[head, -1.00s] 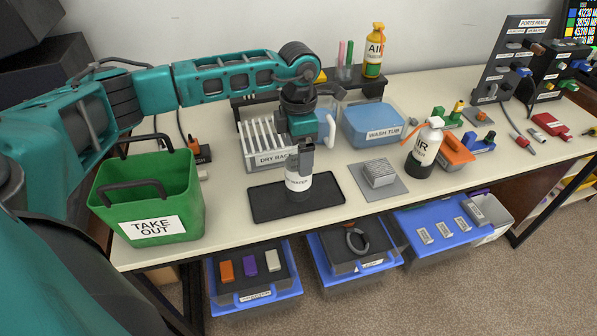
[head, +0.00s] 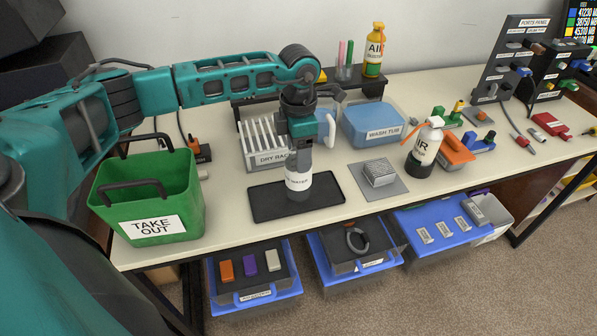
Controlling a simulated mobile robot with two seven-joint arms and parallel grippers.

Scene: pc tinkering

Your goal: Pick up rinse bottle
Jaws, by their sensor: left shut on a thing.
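The rinse bottle (head: 299,187) is a grey and white bottle with a partly hidden label. It stands upright on or just over a black mat (head: 262,206) near the table's front edge; I cannot tell whether it touches the mat. My left gripper (head: 299,165) points straight down from above and is shut on the bottle's upper part, hiding its top. My right gripper is not in the head view.
A dry rack (head: 262,151) stands close behind the bottle, and a blue wash tub (head: 372,127) is behind right. A green take-out bin (head: 185,198) is at left.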

